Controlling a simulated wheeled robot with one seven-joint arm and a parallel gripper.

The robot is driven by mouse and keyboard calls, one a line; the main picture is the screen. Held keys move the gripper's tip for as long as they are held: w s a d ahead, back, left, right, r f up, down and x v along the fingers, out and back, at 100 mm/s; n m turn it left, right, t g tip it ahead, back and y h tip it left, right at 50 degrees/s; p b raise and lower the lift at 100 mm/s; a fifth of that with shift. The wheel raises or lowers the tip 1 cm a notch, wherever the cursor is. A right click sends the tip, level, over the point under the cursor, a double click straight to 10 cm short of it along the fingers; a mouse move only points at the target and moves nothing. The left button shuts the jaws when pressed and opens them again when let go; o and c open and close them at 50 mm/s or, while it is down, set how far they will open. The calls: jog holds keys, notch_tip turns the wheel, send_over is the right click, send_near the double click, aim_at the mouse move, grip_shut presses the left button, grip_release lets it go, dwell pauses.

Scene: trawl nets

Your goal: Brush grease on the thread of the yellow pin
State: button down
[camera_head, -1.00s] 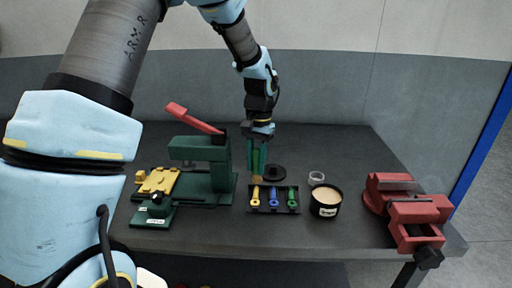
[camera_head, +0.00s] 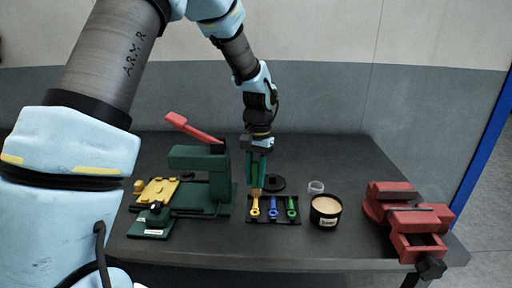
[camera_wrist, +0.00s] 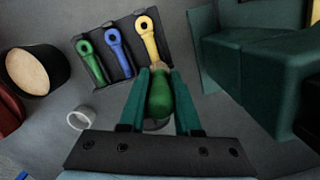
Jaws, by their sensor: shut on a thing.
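The yellow pin (camera_head: 255,211) lies in a black tray (camera_head: 284,222) beside a blue pin (camera_head: 273,210) and a green pin (camera_head: 291,210). The yellow pin (camera_wrist: 150,38) also shows in the wrist view, its ring end away from my gripper. My gripper (camera_head: 256,180) is shut on a brush with a green handle (camera_wrist: 160,97), just behind the tray. The brush's light tip (camera_head: 256,191) is at the far end of the yellow pin. I cannot tell whether they touch. The grease tin (camera_head: 325,211), black with beige contents, stands open right of the tray.
A green press (camera_head: 205,158) with a red lever stands to the left, close to my gripper. A yellow plate (camera_head: 158,190) lies beside it.

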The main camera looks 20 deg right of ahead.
aim_at(255, 162)
jog(key=shift+w+d, duration=0.15)
jog(key=shift+w, duration=0.25)
notch_tip(255, 162, up, 3)
jog(key=shift+f+p, duration=0.15)
jog(key=shift+p, duration=0.7)
jog(key=shift+r+p, duration=0.6)
jog(key=shift+r, duration=0.05)
jog(key=shift+r+p, duration=1.5)
jog(key=shift+r, duration=0.5)
